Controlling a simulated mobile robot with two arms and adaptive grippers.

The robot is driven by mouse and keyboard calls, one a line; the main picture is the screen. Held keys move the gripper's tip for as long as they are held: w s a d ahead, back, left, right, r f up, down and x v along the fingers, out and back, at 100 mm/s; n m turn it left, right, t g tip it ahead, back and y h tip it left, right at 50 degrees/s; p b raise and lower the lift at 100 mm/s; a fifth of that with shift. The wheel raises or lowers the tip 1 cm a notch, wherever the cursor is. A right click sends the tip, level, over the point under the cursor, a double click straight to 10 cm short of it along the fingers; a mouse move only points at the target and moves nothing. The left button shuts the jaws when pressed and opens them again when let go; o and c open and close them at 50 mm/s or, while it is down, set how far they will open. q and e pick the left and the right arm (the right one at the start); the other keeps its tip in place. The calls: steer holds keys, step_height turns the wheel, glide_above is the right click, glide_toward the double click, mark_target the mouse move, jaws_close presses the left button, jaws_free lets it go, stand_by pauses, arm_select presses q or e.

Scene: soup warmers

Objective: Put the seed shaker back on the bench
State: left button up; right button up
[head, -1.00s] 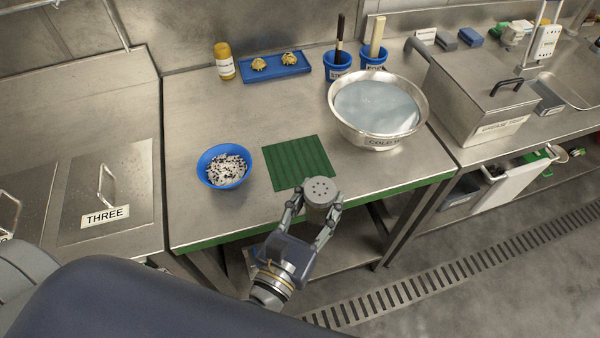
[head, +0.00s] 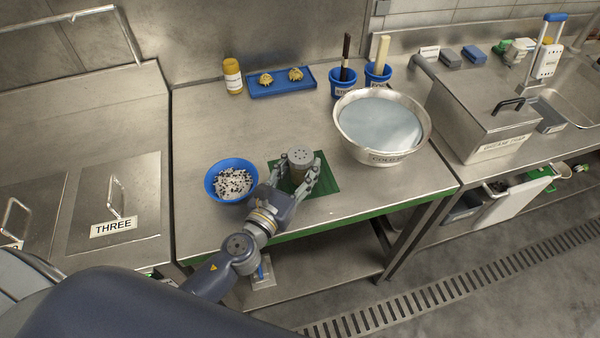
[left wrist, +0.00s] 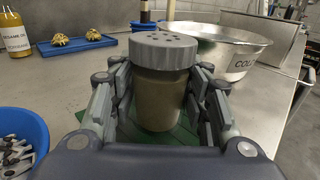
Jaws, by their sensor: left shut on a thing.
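The seed shaker (head: 300,158) has a grey lid with holes and a see-through body with brownish contents. My left gripper (head: 297,175) is shut on it, with a finger on each side of its body. In the left wrist view the shaker (left wrist: 160,95) stands upright between the fingers of the gripper (left wrist: 160,110). It is over the green mat (head: 325,184) on the steel bench (head: 400,185). I cannot tell whether its base touches the mat. My right gripper is not in view.
A blue bowl (head: 216,191) of dark and pale bits stands just left of the gripper. A large steel bowl of water (head: 425,135) stands to the right. Behind are a yellow-capped bottle (head: 233,76), a blue tray (head: 258,92) and blue pots (head: 342,89). The front right bench is clear.

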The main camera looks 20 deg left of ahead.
arm_select(q)
steer(key=shift+f, duration=0.75)
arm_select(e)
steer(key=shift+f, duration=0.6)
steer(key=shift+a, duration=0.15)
arm_select(q)
steer(key=shift+f+b, duration=0.1)
steer(key=shift+b, duration=0.25)
steer(key=o, duration=1.1)
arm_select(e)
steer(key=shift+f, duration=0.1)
